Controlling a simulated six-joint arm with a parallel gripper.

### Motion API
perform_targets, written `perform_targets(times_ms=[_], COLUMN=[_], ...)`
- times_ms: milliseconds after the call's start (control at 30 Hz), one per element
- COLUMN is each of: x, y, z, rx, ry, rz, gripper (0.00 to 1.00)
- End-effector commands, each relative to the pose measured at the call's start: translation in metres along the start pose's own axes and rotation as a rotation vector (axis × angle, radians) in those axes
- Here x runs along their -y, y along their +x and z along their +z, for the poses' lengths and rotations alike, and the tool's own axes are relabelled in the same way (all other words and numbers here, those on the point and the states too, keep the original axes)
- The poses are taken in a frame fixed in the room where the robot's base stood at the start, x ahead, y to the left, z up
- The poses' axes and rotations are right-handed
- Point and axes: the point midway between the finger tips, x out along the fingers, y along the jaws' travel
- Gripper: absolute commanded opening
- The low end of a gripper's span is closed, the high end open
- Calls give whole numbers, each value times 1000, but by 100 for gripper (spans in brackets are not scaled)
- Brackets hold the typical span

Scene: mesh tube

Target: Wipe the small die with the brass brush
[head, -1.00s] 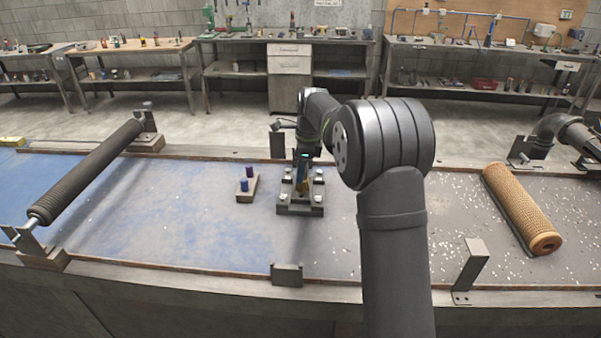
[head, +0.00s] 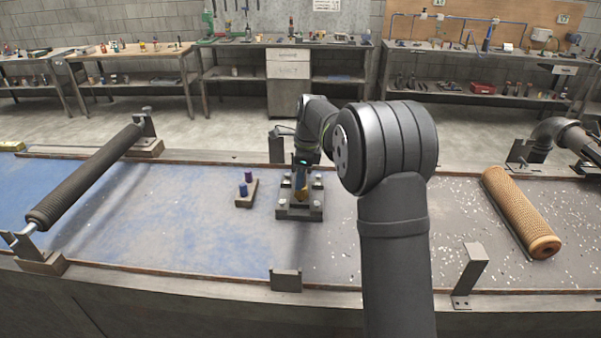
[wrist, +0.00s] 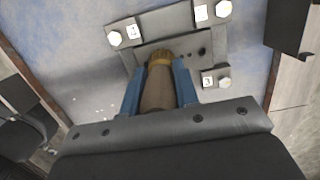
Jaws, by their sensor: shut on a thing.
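My gripper (head: 302,172) points down over the small die (head: 287,212), a dark grey bolted block near the middle of the table. In the wrist view, its blue fingers are shut on the brown handle of the brass brush (wrist: 158,90). The brush's golden bristle end also shows in the head view (head: 301,191), low over the middle of the die. In the wrist view, the bristles lie over or against the plate of the die (wrist: 178,46), close to its small dark holes. Whether they touch is not clear.
A small wooden block with two blue-purple pegs (head: 246,193) stands just left of the die. A dark ribbed roller (head: 88,178) is at the left, an orange mesh tube (head: 521,212) at the right. Upright brackets stand along the table edges. The blue-grey table between is mostly clear.

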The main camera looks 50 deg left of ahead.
Motion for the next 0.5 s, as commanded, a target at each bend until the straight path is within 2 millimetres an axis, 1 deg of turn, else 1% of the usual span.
perform_targets(times_ms=[200,267,300,333,500], x=[-20,-18,-18,-18,-18], y=[0,-5,-18,-22,-36], z=[0,1,3,4,6], rx=[0,0,1,1,0], ry=[0,0,-1,0,0], rz=[1,0,-5,-2,-1], gripper=[5,5,5,5,5])
